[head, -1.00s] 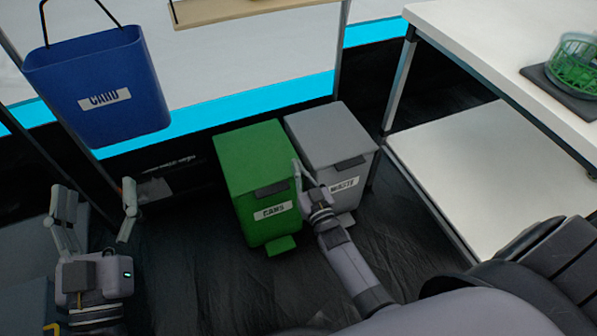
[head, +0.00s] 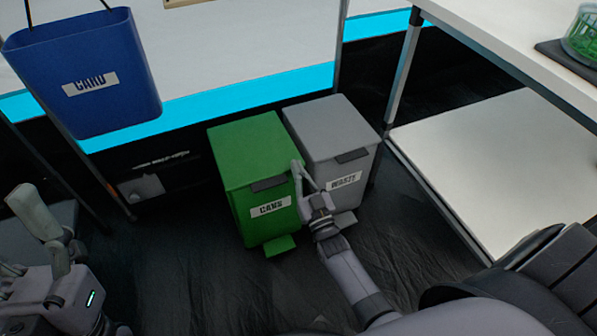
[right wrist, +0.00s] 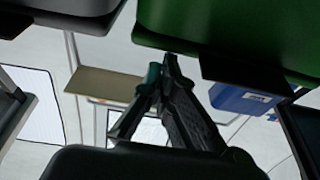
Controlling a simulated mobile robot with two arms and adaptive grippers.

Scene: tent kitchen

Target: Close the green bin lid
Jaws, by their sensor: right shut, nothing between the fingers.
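The green bin (head: 252,150) with the "CANS" label stands on the floor, its flat lid lying down on the body with no gap that I can see. My right gripper (head: 298,167) is shut and empty, with its fingertips at the lid's front right corner; I cannot tell whether they touch it. In the right wrist view the shut fingers (right wrist: 163,68) point up close to the underside of a green edge (right wrist: 225,28). My left gripper (head: 22,225) is at the lower left, partly cut off, with one finger clearly showing and far from the bin.
The grey "WASTE" bin (head: 330,135) stands close against the green bin's right side. A blue "CARD" bin (head: 90,75) hangs at the upper left. A white table with a lower shelf (head: 490,170) is on the right. The dark floor in front is clear.

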